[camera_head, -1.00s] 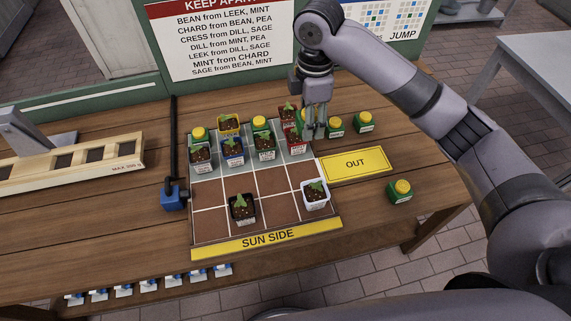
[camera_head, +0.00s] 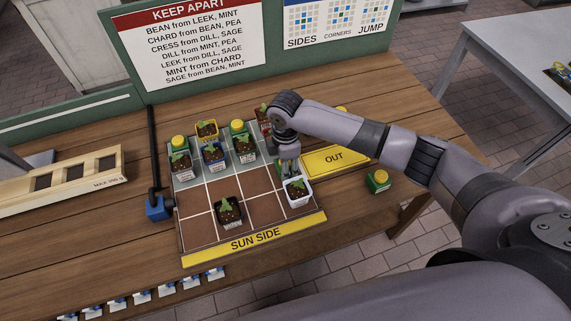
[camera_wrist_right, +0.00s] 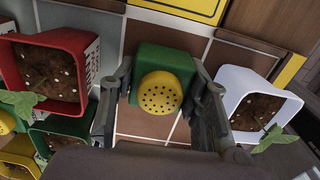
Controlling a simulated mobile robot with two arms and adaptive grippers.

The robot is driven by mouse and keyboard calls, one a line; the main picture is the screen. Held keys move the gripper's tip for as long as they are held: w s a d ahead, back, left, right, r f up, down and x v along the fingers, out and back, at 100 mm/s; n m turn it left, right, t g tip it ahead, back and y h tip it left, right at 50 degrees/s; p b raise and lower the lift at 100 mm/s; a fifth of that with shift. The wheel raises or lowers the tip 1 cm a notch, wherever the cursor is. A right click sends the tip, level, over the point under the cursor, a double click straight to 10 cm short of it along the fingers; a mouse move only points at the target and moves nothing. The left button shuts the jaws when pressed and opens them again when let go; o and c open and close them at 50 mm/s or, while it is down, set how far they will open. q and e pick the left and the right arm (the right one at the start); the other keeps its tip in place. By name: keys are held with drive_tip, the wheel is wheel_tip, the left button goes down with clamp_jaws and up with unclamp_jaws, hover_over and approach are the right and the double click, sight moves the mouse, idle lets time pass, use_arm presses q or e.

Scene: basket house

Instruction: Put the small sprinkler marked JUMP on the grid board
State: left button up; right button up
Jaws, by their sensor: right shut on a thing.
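My right gripper (camera_head: 288,167) is shut on a small green sprinkler with a yellow dotted cap (camera_wrist_right: 160,92), which sits between the fingers in the right wrist view. Its label is hidden, so I cannot read a word on it. The gripper points down at the right column of the grid board (camera_head: 262,207), just behind a white pot (camera_head: 299,196). In the right wrist view the sprinkler is between a red pot (camera_wrist_right: 75,42) and the white pot (camera_wrist_right: 265,88). I cannot tell whether it touches the board. My left gripper is not in view.
Potted seedlings and two yellow-capped sprinklers fill the board's back rows. A black pot (camera_head: 228,211) stands near the front. Another sprinkler (camera_head: 378,181) stands right of the yellow OUT sign (camera_head: 328,160). A blue block with a black rod (camera_head: 157,208) is at the board's left.

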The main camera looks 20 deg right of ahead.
drive_tip(key=shift+f, duration=0.2)
drive_tip(key=shift+f, duration=0.15)
drive_tip(key=o, duration=1.3)
drive_tip(key=shift+c, duration=0.2)
wheel_tip(320, 180, up, 12)
drive_tip(key=shift+r+b, duration=0.2)
drive_tip(key=shift+b, duration=0.4)
drive_tip(key=shift+s+f, duration=0.1)
drive_tip(key=shift+f, duration=0.05)
